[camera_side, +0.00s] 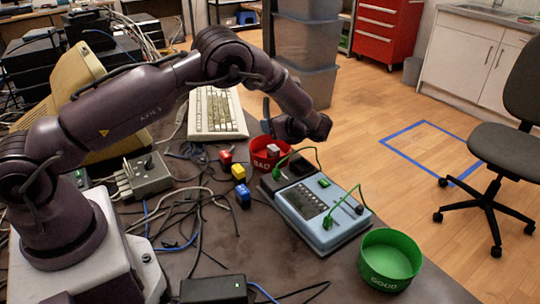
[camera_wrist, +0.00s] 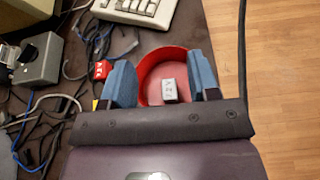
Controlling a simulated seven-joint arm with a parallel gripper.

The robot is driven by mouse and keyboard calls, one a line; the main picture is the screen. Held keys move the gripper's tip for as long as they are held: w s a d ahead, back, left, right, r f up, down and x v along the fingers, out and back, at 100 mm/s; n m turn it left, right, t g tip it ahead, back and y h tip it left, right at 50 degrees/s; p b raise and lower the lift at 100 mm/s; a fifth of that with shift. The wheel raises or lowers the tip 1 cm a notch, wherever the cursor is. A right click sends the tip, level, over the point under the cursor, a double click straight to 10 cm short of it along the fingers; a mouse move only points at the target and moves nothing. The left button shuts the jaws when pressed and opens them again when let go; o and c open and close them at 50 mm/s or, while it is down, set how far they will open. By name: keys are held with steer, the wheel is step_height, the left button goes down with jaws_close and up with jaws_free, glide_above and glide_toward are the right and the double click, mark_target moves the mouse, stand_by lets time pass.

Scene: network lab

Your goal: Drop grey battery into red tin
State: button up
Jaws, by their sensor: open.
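The red tin (camera_side: 258,160) stands on the table near its far edge, marked "BAD" in the side view. It also shows in the wrist view (camera_wrist: 147,73) under my gripper. The grey battery (camera_wrist: 169,89) lies inside the red tin, and its top shows in the side view (camera_side: 273,150). My gripper (camera_wrist: 165,88) is open above the tin, its two blue fingers apart on either side of the battery and not touching it. In the side view my gripper (camera_side: 268,120) is partly hidden behind my wrist.
A red block (camera_side: 226,157), a yellow block (camera_side: 238,171) and a blue block (camera_side: 243,194) lie left of the tin among cables. A blue tester (camera_side: 318,212) with green leads stands in front. A green tin (camera_side: 390,260) is at right. A keyboard (camera_side: 216,112) lies behind.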

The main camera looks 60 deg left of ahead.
steer(key=v, duration=1)
steer(key=shift+d, duration=0.2)
steer(key=s+d+f+n+g+h, duration=0.1)
steer(key=s+f+n+g+h, duration=0.15)
steer(key=s+n, duration=0.3)
steer(key=s+d+r+n+t+h, duration=0.2)
steer(key=s+r+n+t+h, duration=0.2)
steer(key=s+r, duration=0.7)
steer(key=s+d+r+n+t+h, duration=0.2)
steer(key=s+r+n+t+h, duration=0.2)
steer(key=s+r+n+h, duration=0.3)
steer(key=shift+s+r+n, duration=0.75)
steer(key=shift+s+r, duration=1.15)
steer(key=shift+s, duration=1.8)
